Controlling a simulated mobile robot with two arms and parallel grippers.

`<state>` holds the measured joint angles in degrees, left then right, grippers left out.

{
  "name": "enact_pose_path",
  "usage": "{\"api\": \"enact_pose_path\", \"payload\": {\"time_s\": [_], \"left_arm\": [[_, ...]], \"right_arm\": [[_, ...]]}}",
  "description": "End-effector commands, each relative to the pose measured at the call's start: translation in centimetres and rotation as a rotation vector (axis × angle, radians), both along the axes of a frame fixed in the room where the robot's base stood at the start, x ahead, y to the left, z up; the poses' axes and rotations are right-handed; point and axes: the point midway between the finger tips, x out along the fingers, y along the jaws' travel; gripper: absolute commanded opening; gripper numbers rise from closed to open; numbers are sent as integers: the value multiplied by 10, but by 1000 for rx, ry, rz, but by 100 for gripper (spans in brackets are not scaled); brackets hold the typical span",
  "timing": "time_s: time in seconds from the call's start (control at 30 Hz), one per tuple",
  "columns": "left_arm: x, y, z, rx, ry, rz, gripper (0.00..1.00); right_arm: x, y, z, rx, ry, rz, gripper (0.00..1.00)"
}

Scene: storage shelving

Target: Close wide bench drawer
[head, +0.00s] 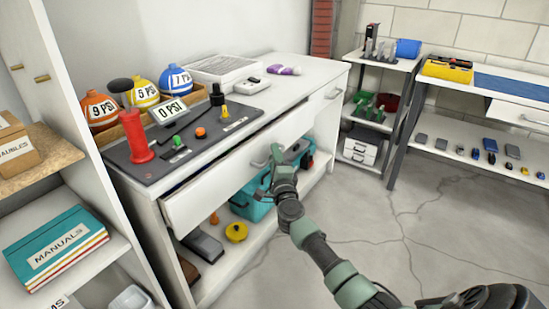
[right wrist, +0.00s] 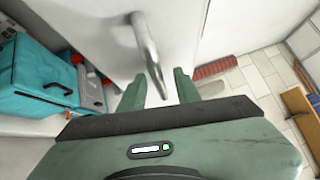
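The wide white bench drawer (head: 215,181) sits under the bench top and is pulled partly out, with a dark gap showing along its top edge. Its metal handle (head: 259,163) is on the front; in the right wrist view the handle (right wrist: 147,47) hangs close ahead of the fingers. My right gripper (head: 279,157) is at the drawer front beside the handle. In the right wrist view its two green fingers (right wrist: 158,88) are apart, with the handle's near end between them; I cannot tell whether they touch it. My left gripper is not in view.
A teal toolbox (head: 247,203) and a yellow round item (head: 236,232) are on the shelf below the drawer. A grey panel with a red cylinder (head: 136,137) lies on the bench top. A shelf with manuals (head: 60,247) stands at left. The floor (head: 400,215) at right is clear.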

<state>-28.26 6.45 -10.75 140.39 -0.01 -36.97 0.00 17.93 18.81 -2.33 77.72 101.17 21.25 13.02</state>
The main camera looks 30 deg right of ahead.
Motion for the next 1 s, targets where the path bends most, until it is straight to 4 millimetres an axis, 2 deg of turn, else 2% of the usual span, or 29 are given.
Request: {"api": "enact_pose_path", "payload": {"time_s": [0.1,0.2,0.23,1.0], "left_arm": [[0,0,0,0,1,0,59],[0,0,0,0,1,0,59],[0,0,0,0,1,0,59],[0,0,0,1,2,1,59]], "right_arm": [[0,0,0,0,0,0,33],[0,0,0,-1,0,0,5],[0,0,0,0,0,0,0],[0,0,-1,-1,1,0,0]]}}
